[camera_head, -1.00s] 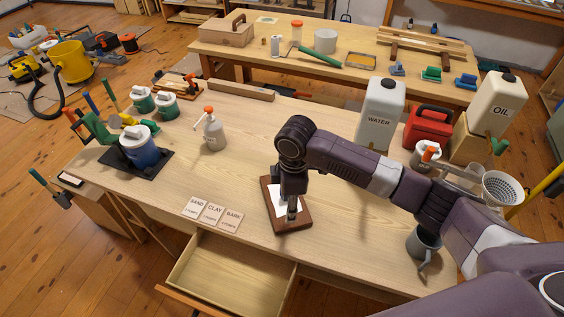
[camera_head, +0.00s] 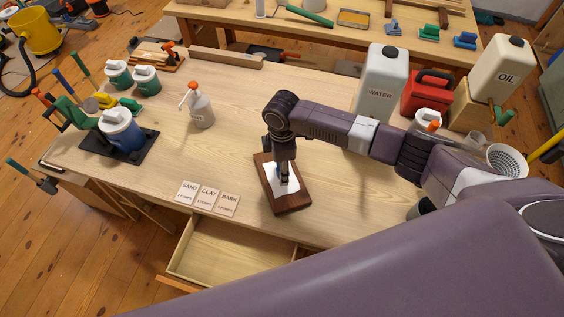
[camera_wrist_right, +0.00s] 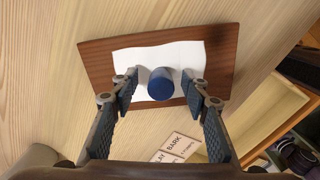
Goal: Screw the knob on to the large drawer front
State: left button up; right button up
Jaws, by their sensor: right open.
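A blue round knob (camera_wrist_right: 161,84) stands on a white sheet (camera_wrist_right: 125,62) on a dark brown wooden board (camera_wrist_right: 222,60). In the head view the board (camera_head: 292,203) lies on the workbench. My right gripper (camera_head: 284,182) points down over it. In the right wrist view the right gripper (camera_wrist_right: 160,80) is open, its fingers on either side of the knob with gaps showing. The large drawer (camera_head: 225,252) is pulled out at the bench's front. Its front (camera_head: 178,284) is mostly hidden by a purple part of mine. My left gripper is out of view.
Three cards (camera_head: 208,198), SAND, CLAY and BARK, lie left of the board. A water jug (camera_head: 380,82), red can (camera_head: 427,93) and oil jug (camera_head: 499,70) stand at the right.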

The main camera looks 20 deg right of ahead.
jog(key=shift+s, duration=0.1)
jog(key=c, duration=0.7)
grip_shut()
jog(key=shift+m+p, duration=0.3)
jog(key=shift+r+m+p, duration=0.15)
jog(key=shift+m+p, duration=0.45)
jog(key=shift+p, duration=0.1)
jog(key=m+p, duration=0.4)
jog(key=m, duration=0.2)
jog(key=shift+s+a+p, duration=0.1)
jog(key=shift+p, duration=0.2)
jog(key=m+p, duration=0.2)
jog(key=m, duration=0.1)
jog(key=m+p, duration=0.1)
jog(key=m, duration=0.2)
jog(key=shift+p, duration=0.4)
jog(key=shift+m+p, duration=0.35)
jog(key=shift+m, duration=0.85)
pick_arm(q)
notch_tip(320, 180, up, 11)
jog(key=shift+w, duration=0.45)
pick_arm(e)
jog(key=shift+f+m, duration=0.25)
jog(key=shift+m, duration=0.35)
jog(key=o, duration=0.7)
grip_release()
